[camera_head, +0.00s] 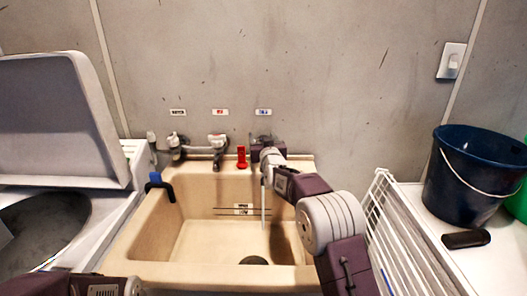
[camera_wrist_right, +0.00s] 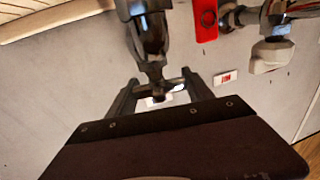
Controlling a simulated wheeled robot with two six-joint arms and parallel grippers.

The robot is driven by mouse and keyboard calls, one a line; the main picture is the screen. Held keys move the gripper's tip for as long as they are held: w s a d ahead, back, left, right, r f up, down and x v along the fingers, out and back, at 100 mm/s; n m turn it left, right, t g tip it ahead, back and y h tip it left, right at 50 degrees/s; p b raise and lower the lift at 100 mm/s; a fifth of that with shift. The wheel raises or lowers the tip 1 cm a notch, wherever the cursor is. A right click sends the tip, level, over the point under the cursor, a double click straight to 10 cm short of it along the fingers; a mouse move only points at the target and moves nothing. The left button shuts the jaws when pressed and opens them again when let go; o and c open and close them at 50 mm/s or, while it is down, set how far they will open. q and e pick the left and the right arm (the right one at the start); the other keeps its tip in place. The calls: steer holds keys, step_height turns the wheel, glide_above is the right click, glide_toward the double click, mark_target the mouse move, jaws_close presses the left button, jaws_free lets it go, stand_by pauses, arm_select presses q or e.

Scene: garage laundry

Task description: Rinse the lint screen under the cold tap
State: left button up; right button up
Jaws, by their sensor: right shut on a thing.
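The cold tap (camera_head: 264,152), under a blue label, is mostly hidden by my right gripper (camera_head: 268,158). In the right wrist view, my right gripper (camera_wrist_right: 160,90) is shut on the dark tap handle (camera_wrist_right: 150,38). A thin pale stream (camera_head: 263,205) runs down below the tap into the beige sink (camera_head: 150,228).
Another tap (camera_head: 216,142) and a red piece (camera_head: 242,157) stand left of the cold tap. A blue hook (camera_head: 158,184) hangs on the sink's left rim. A white rack (camera_head: 388,225), a dark blue bucket (camera_head: 470,178) and a dark brush-like thing (camera_head: 466,239) are at right.

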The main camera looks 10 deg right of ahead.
steer(key=shift+f+n+y+b, duration=0.2)
steer(key=shift+n+y+b, duration=0.1)
steer(key=shift+b, duration=0.05)
steer(key=shift+r+n+y, duration=0.25)
steer(key=shift+n+y, duration=0.05)
steer(key=shift+y, duration=0.2)
steer(key=shift+r+y+p, duration=0.25)
steer(key=shift+y+p, duration=0.05)
steer(key=n+y+p, duration=0.1)
steer(key=p, duration=0.1)
steer(key=y+p, duration=0.1)
steer(key=p, duration=0.2)
steer(key=shift+a+r+n+g, duration=0.1)
steer(key=shift+r+n+g, duration=0.2)
steer(key=shift+n, duration=0.1)
steer(key=shift+f+p, duration=0.2)
steer(key=shift+p, duration=0.1)
arm_select(q)
step_height(320, 180, up, 3)
steer(key=shift+r, duration=0.15)
arm_select(e)
steer(key=shift+a+f+y, duration=0.1)
steer(key=shift+f+y, duration=0.2)
steer(key=shift+y, duration=0.1)
steer(key=o, duration=1.4)
steer(key=shift+c, duration=0.2)
